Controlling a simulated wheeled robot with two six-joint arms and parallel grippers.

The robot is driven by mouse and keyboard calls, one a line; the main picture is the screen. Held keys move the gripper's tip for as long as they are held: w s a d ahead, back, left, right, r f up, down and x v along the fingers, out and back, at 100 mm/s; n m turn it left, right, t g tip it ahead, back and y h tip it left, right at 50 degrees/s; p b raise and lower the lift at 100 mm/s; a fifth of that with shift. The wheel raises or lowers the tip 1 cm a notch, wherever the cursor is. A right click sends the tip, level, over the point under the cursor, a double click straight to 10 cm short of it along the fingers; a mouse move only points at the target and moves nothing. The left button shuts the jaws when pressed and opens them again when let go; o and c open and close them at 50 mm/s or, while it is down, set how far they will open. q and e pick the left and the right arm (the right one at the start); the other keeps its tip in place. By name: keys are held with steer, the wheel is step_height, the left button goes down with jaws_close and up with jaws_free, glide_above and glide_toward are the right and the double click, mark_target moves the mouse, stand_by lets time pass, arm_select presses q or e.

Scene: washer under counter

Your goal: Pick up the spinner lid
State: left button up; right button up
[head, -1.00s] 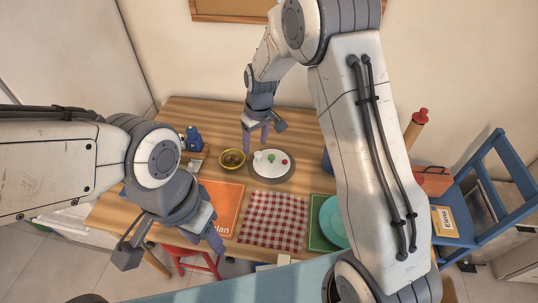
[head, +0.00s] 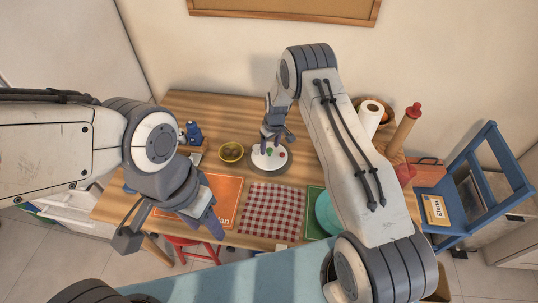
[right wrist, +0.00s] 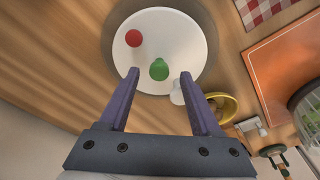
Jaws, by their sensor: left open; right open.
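What looks like the spinner lid is a white round disc (head: 268,157) with a darker rim, lying on the wooden table. It also shows in the right wrist view (right wrist: 187,32). A red round piece (right wrist: 133,38) and a green knob-like piece (right wrist: 159,69) are on it, and a small white piece (right wrist: 178,92) is at its edge. My right gripper (head: 271,138) is open above the disc; in the right wrist view its fingers (right wrist: 159,82) stand either side of the green piece, apart from it. My left gripper (head: 208,213) is open and empty over the orange mat.
A yellow bowl (head: 231,152) stands just left of the disc. Blue items (head: 193,133) are further left. The orange mat (head: 225,190), checkered cloth (head: 270,212) and a teal plate (head: 328,213) lie in front. A paper roll (head: 371,115) and a blue chair (head: 466,205) are at right.

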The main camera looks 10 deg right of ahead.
steer(key=shift+w+f, duration=0.15)
steer(key=shift+f, duration=0.6)
steer(key=shift+w+f, duration=0.1)
steer(key=shift+f, duration=0.6)
jaws_close()
steer(key=shift+r, duration=0.1)
